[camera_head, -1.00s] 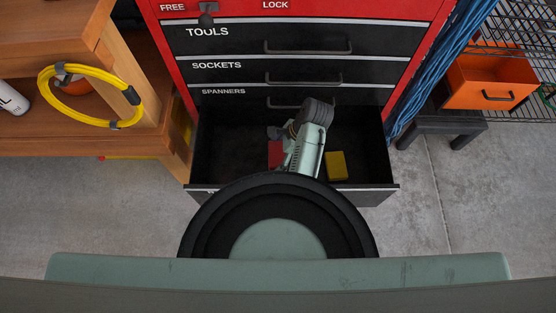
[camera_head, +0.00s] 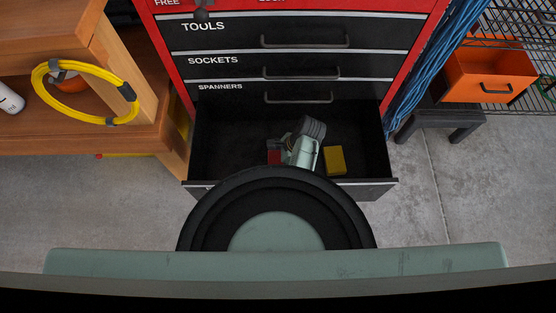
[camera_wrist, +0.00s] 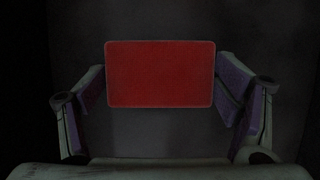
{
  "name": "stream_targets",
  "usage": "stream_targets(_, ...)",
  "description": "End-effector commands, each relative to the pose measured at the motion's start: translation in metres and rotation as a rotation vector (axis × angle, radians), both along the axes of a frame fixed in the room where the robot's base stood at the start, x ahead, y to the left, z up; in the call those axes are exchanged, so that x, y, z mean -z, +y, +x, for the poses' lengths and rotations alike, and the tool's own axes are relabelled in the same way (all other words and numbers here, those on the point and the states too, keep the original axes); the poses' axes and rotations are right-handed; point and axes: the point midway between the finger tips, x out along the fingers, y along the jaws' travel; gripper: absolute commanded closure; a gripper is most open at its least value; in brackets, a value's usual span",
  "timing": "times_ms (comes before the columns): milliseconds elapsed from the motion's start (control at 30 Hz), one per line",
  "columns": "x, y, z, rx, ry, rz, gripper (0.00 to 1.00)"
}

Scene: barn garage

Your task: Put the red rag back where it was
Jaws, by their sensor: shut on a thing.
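The red rag (camera_wrist: 160,72) is a flat red rectangle between the two fingers of my gripper (camera_wrist: 160,92) in the wrist view. The fingers stand at its left and right sides, and my gripper is shut on it. In the head view, a small part of the rag (camera_head: 273,157) shows at the left of my arm, inside the open drawer (camera_head: 220,150) below the one labelled SPANNERS. My wrist hides part of the rag there. The fingertips are hard to make out in the head view.
A yellow block (camera_head: 334,160) lies in the drawer, close to the right of my gripper. The drawer's left part is clear. Closed drawers (camera_head: 225,42) of the red cabinet stand above. A wooden bench (camera_head: 75,135) is at left, an orange bin (camera_head: 490,75) at right.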

Motion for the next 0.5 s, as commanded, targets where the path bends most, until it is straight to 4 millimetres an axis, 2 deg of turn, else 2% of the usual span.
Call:
stream_targets(133, 0.003, 0.0001, -0.0002, 0.0, 0.001, 0.0, 0.44)
stream_targets(167, 0.0026, 0.0, -0.0001, 0.0, 0.001, 0.0, 0.16)
stream_targets(400, 0.0023, 0.0, -0.0001, 0.0, 0.001, 0.0, 0.0)
stream_targets(500, 0.0023, 0.0, -0.0001, 0.0, 0.001, 0.0, 0.0)
